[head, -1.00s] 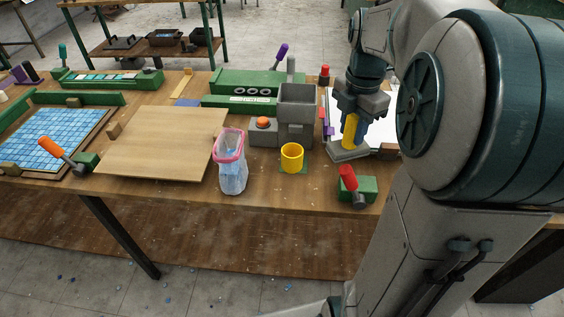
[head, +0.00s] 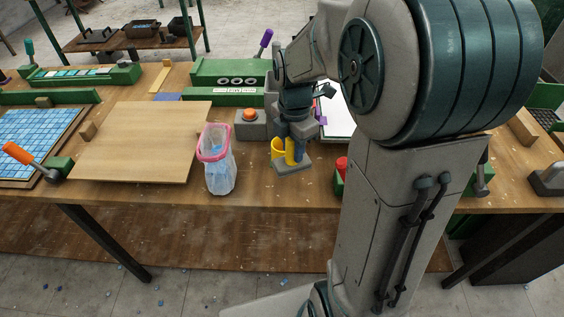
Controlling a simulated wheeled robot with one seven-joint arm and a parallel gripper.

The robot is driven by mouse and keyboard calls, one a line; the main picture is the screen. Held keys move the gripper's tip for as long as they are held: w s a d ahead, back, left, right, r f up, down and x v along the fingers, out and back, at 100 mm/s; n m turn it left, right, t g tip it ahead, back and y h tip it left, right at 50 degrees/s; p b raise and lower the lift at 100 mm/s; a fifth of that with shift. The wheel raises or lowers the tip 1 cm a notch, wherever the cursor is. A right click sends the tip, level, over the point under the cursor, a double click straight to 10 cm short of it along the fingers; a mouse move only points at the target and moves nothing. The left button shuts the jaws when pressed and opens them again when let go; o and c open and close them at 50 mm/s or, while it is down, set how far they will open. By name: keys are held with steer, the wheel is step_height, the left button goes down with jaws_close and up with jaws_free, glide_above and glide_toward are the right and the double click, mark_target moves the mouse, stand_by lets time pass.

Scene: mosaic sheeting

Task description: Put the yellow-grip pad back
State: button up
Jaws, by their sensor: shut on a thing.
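My gripper (head: 294,133) is shut on the yellow-grip pad (head: 292,166), a grey slab with an upright yellow handle. The pad is upright, near the front of the table. It hides part of the yellow cup (head: 276,147), which stands just left of and partly behind it. I cannot tell whether the pad touches the cup or the table top. The jaws cover most of the yellow handle.
A pink-rimmed clear bag (head: 217,160) stands left of the cup. A grey box with an orange button (head: 249,116) is behind. My arm hides most of the red-handled tool (head: 340,166) at right. A bare wooden board (head: 145,142) lies further left.

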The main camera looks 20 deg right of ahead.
mark_target(282, 161)
steer(key=a+f, duration=0.1)
steer(key=a, duration=0.1)
steer(key=shift+w+a+f, duration=0.2)
steer(key=shift+a+f, duration=0.1)
steer(key=shift+f, duration=1.95)
steer(key=shift+f, duration=0.2)
steer(key=o, duration=1)
steer(key=shift+c, duration=0.2)
steer(key=shift+r, duration=0.1)
